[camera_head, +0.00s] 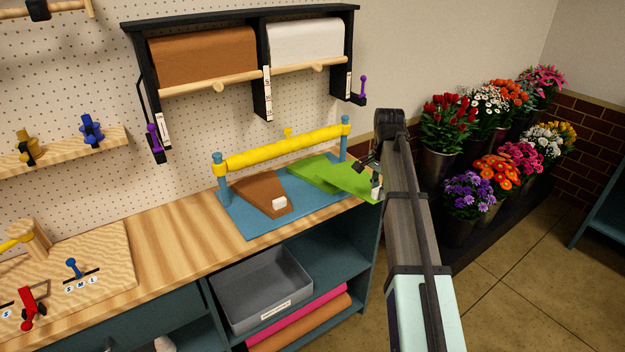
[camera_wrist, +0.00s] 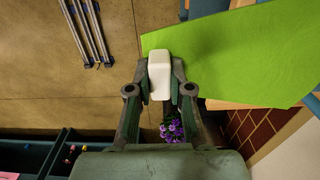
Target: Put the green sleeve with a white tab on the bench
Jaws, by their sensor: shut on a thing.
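The green sleeve (camera_head: 335,175) lies at the right end of the blue mat (camera_head: 257,221), partly under the yellow roller bar, with its right corner out toward the bench edge. It also shows in the wrist view (camera_wrist: 235,62) as a broad green sheet. Its white tab (camera_wrist: 159,75) is between the fingers of my gripper (camera_wrist: 160,92), which is shut on it. In the head view my gripper (camera_head: 372,180) is at the sleeve's right corner, partly hidden by my arm. The wooden bench (camera_head: 180,262) runs left of the mat.
A brown sleeve with a white tab (camera_head: 262,195) lies on the mat left of the green one. The yellow roller bar (camera_head: 285,149) stands between blue posts. A wooden board with coloured levers (camera_head: 75,270) is at left. A grey bin (camera_head: 262,288) is below. Flower buckets (camera_head: 470,200) stand right.

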